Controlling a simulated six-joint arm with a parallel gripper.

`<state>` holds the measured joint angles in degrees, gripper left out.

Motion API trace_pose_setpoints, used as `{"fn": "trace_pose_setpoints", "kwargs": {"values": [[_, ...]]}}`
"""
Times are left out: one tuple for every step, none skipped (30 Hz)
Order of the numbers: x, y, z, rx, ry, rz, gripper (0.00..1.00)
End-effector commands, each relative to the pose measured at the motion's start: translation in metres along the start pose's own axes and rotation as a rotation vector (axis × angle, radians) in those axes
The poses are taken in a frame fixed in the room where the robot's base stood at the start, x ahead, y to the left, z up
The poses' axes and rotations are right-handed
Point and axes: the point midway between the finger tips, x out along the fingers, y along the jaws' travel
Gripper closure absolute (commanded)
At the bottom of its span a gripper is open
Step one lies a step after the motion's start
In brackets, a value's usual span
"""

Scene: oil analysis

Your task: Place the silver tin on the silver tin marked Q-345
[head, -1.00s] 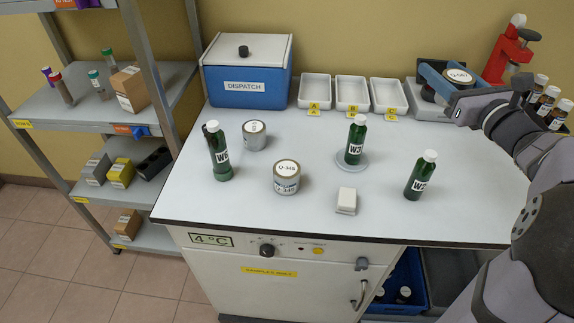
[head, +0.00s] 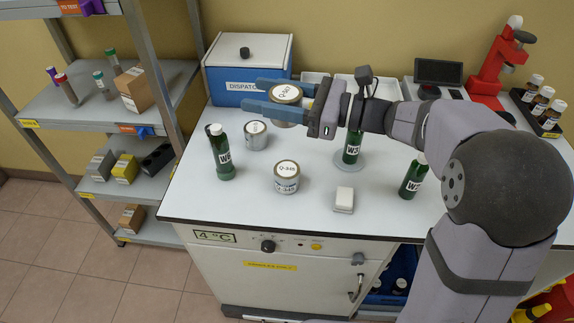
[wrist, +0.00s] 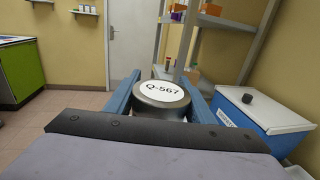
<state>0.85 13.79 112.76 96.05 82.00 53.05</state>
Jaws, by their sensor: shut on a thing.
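My gripper (head: 252,95) is shut on a silver tin (head: 286,98), with a blue finger on each side. The held tin is upright in the air, in front of the dispatch box in the head view. In the wrist view the held tin (wrist: 161,104) shows a white lid label reading Q-567. The silver tin marked Q-345 (head: 287,186) stands upright on the white bench, below and in front of my gripper in the picture, with nothing on its lid. Another silver tin (head: 255,142) stands behind it to the left; its label is unreadable.
Green bottles stand on the bench: one at left (head: 222,155), one on a round disc (head: 352,148), one at right (head: 412,178). A small white block (head: 344,199) lies in front. The blue dispatch box (head: 222,85) and white trays are behind. Shelves are at left.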

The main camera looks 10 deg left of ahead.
Motion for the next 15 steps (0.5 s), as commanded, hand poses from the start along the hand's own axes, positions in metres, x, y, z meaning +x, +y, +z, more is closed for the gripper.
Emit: {"fn": "trace_pose_setpoints", "kwargs": {"values": [[0.0, -0.001, -0.011, 0.007, 0.001, -0.002, 0.77], [-0.001, -0.001, -0.015, 0.006, 0.001, -0.003, 0.77], [-0.001, -0.001, -0.021, 0.005, 0.001, -0.004, 0.77], [-0.001, -0.001, -0.025, 0.005, 0.001, -0.004, 0.77], [-0.001, -0.001, -0.028, 0.005, 0.001, -0.005, 0.77], [-0.001, -0.002, -0.035, 0.005, 0.001, -0.005, 0.77], [-0.001, -0.002, -0.038, 0.005, 0.001, -0.005, 0.77], [-0.001, -0.002, -0.042, 0.003, 0.001, -0.005, 0.77], [-0.001, -0.002, -0.045, 0.002, 0.0, -0.005, 0.77], [-0.001, -0.002, -0.046, 0.002, 0.0, -0.005, 0.77], [-0.001, -0.002, -0.048, 0.001, 0.0, -0.006, 0.77], [-0.001, -0.002, -0.049, 0.0, 0.0, -0.006, 0.77], [-0.001, -0.002, -0.05, -0.001, 0.0, -0.006, 0.77], [-0.001, -0.002, -0.05, -0.001, 0.0, -0.006, 0.77], [-0.001, -0.002, -0.051, 0.0, 0.0, -0.006, 0.77]]}}
